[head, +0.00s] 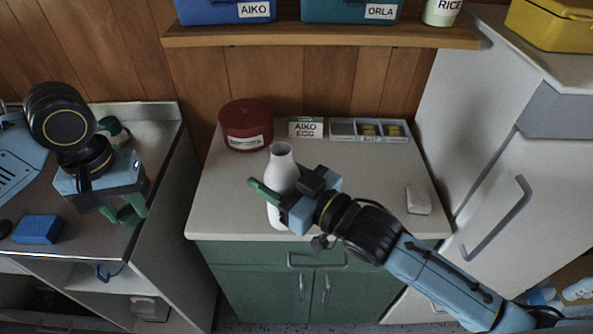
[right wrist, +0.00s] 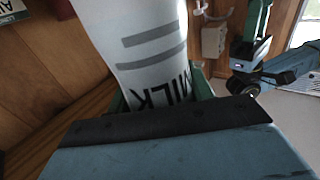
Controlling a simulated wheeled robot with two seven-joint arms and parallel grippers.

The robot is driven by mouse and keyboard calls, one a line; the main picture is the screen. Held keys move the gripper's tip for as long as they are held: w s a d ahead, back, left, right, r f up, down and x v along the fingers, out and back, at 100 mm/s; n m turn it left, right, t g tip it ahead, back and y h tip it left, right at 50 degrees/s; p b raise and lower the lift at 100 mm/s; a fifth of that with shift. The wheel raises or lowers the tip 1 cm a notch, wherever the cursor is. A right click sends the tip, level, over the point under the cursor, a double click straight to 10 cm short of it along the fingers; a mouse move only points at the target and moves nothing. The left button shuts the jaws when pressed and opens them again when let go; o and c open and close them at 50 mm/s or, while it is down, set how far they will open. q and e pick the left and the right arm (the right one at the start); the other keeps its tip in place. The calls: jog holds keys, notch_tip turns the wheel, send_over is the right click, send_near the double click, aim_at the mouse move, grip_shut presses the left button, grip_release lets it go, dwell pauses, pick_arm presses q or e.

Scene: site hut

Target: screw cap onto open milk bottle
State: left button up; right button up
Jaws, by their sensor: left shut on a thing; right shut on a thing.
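The white milk bottle (head: 282,167) is upright at the front of the middle counter, its open mouth at the top. My right gripper (head: 277,192) is shut around its body. In the right wrist view the bottle (right wrist: 140,45) shows grey bands and the word MILK. I cannot tell whether its base touches the counter. My left gripper (head: 124,212) is at the left, above the front edge of the metal sink counter, well apart from the bottle. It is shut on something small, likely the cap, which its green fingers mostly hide.
On the middle counter (head: 350,190) are a red tub (head: 246,125), an AIKO sign (head: 306,127), a grey divided tray (head: 368,131) and a small white block (head: 418,201). A blue sponge (head: 37,229) lies on the sink counter. A shelf (head: 320,37) hangs above; a fridge stands right.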

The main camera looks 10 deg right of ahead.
dwell(0.4)
pick_arm(q)
jog(key=shift+m, duration=0.8)
jog(key=d+r, duration=0.5)
jog(key=d, duration=0.3)
jog(key=d+r, duration=0.6)
jog(key=d, duration=0.3)
jog(key=d+r, duration=0.6)
jog(key=d, duration=0.3)
jog(key=shift+s, duration=0.35)
jog(key=shift+s+d+r, duration=0.25)
jog(key=shift+d+r, duration=0.1)
jog(key=shift+d, duration=0.05)
jog(key=shift+f, duration=0.1)
jog(key=shift+f, duration=1.9)
jog(key=shift+s, duration=0.1)
